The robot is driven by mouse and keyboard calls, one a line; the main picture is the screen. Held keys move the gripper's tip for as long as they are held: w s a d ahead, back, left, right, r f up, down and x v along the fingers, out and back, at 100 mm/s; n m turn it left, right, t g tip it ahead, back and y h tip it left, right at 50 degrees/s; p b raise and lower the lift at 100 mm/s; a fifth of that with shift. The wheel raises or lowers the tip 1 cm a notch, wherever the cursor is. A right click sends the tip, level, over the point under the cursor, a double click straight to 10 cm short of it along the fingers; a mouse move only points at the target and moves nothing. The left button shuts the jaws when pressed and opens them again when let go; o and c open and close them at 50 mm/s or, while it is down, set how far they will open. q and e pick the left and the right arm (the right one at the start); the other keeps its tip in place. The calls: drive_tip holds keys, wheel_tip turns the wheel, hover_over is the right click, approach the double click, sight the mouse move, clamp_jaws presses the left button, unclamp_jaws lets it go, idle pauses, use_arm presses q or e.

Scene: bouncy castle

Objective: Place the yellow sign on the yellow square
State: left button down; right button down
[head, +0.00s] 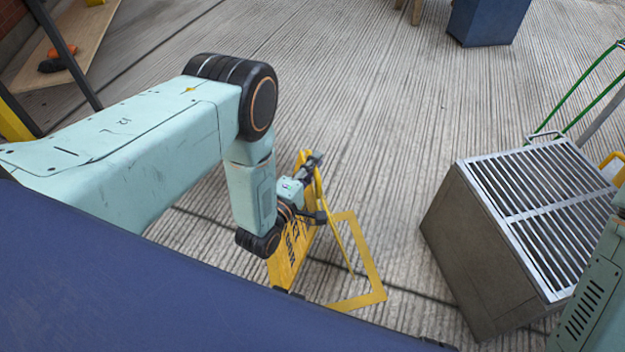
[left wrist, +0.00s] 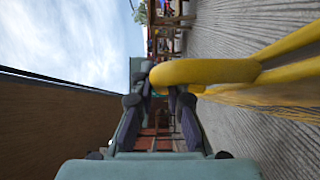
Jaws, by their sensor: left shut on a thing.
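The yellow sign (head: 288,256) is a folding A-frame with dark lettering, seen at the centre of the head view. It is roughly upright, over the left part of the yellow square (head: 376,280), a flat outline on the ground. The sign and my arm hide the square's left side. I cannot tell whether the sign's feet touch the ground. My left gripper (head: 314,188) is shut on the sign near its top. In the left wrist view the sign's rounded yellow top bar (left wrist: 205,72) lies at the fingertips (left wrist: 160,95). My right gripper is out of view.
A grey box with a metal grille top (head: 540,190) stands right of the square, with green tubing (head: 590,90) behind it. A blue box (head: 488,20) stands at the back. A wooden board (head: 75,40) lies back left. The ribbed ground behind the sign is clear.

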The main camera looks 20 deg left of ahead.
use_arm(q)
wheel_tip(320, 180, down, 3)
drive_tip(key=shift+r+b, duration=0.1)
drive_tip(key=shift+b, duration=0.7)
drive_tip(key=shift+f, duration=0.25)
drive_tip(key=c, duration=1.8)
unclamp_jaws()
drive_tip(key=shift+f, duration=0.25)
drive_tip(key=o, duration=0.4)
drive_tip(key=shift+o, duration=0.2)
drive_tip(key=shift+r, duration=0.15)
